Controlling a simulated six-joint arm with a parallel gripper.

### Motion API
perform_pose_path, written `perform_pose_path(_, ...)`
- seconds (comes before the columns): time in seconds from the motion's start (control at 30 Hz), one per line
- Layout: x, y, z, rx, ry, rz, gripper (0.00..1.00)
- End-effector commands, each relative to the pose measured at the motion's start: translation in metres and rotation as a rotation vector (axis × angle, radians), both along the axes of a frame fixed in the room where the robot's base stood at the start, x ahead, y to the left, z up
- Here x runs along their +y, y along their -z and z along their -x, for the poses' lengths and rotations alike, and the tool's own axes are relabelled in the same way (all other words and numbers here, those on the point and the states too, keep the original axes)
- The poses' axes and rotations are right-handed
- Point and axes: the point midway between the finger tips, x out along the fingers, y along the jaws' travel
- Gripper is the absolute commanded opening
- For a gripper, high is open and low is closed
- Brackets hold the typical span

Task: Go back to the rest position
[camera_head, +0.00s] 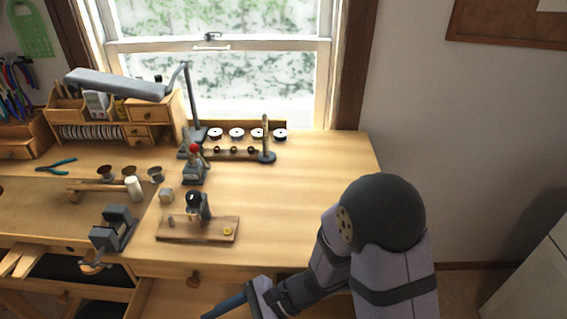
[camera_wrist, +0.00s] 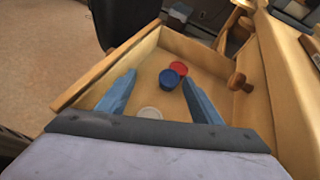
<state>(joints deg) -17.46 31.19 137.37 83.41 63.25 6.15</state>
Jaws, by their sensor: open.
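My gripper (camera_wrist: 160,76) has its two blue fingers spread apart with nothing between their tips in the wrist view. It points into an open wooden drawer (camera_wrist: 92,80). In the head view my gripper (camera_head: 212,314) is low at the bottom edge, in front of the workbench (camera_head: 310,190), over the pulled-out drawer (camera_head: 145,300); its tips are partly cut off. In the drawer a blue round piece (camera_wrist: 169,79) lies against a red round piece (camera_wrist: 178,68), near the right finger. A pale disc (camera_wrist: 149,112) lies closer to my wrist, partly hidden.
On the bench stand a wooden board with a small dark tool (camera_head: 198,228), a grey vise (camera_head: 113,228), a red-knobbed tool (camera_head: 195,165) and a lamp (camera_head: 118,84). The bench's right half is clear. The drawer's walls surround my fingers on several sides.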

Motion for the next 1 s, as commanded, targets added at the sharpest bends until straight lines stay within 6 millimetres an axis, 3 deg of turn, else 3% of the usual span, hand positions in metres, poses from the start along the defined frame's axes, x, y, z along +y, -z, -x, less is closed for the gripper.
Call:
perform_pose_path(0.17, -0.046, -0.019, 0.016, -0.175, -0.199, 0.093, 0.59)
perform_pose_path(0.33, -0.109, -0.028, 0.022, -0.383, -0.424, 0.233, 0.59)
perform_pose_path(0.5, -0.181, -0.039, 0.013, -0.595, -0.652, 0.407, 0.59)
perform_pose_path(0.7, -0.251, -0.057, -0.008, -0.782, -0.869, 0.594, 0.59)
perform_pose_path(0.83, -0.279, -0.067, -0.018, -0.851, -0.961, 0.676, 0.59)
perform_pose_path(1.0, -0.294, -0.073, -0.024, -0.888, -1.016, 0.723, 0.59)
